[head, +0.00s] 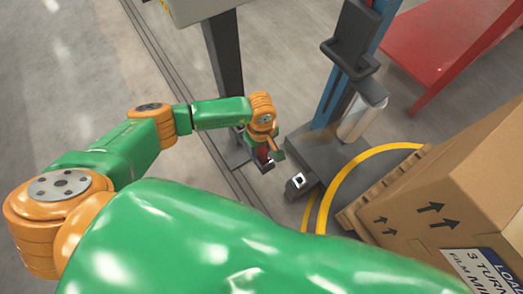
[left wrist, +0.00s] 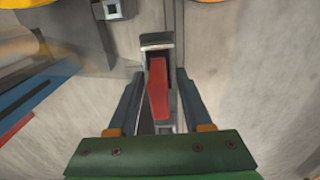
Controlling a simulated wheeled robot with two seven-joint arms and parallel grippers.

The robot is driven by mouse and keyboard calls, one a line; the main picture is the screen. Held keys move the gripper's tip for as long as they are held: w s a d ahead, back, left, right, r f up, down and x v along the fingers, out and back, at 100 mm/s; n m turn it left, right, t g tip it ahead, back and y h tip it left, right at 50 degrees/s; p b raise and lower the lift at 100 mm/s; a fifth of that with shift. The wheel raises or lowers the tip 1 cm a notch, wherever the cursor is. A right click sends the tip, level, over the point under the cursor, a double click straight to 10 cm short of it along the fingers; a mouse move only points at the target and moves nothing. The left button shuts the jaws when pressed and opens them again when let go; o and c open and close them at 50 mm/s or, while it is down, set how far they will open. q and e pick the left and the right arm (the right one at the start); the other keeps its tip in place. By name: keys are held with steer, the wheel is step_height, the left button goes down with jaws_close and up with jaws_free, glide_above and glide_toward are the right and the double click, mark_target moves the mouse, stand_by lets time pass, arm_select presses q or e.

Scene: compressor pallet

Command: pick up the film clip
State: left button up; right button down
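A red piece (left wrist: 158,88), which looks like the film clip, sits in a narrow grey holder (left wrist: 157,40) in the left wrist view. My left gripper (left wrist: 160,72) is open, with one finger on each side of the red piece and a gap showing on both sides. In the head view the red piece (head: 262,154) is small and partly hidden by my left gripper (head: 268,158), which points down beside the dark post. My right gripper is not in view.
A stretch-wrap machine mast (head: 340,75) with a film roll (head: 362,118) stands right of the gripper. A dark post (head: 224,60) is close behind it. A cardboard box (head: 450,190) on a wooden pallet (head: 380,195) is at the right. A red table (head: 440,45) stands at the back.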

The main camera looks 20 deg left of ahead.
arm_select(q)
jaws_close()
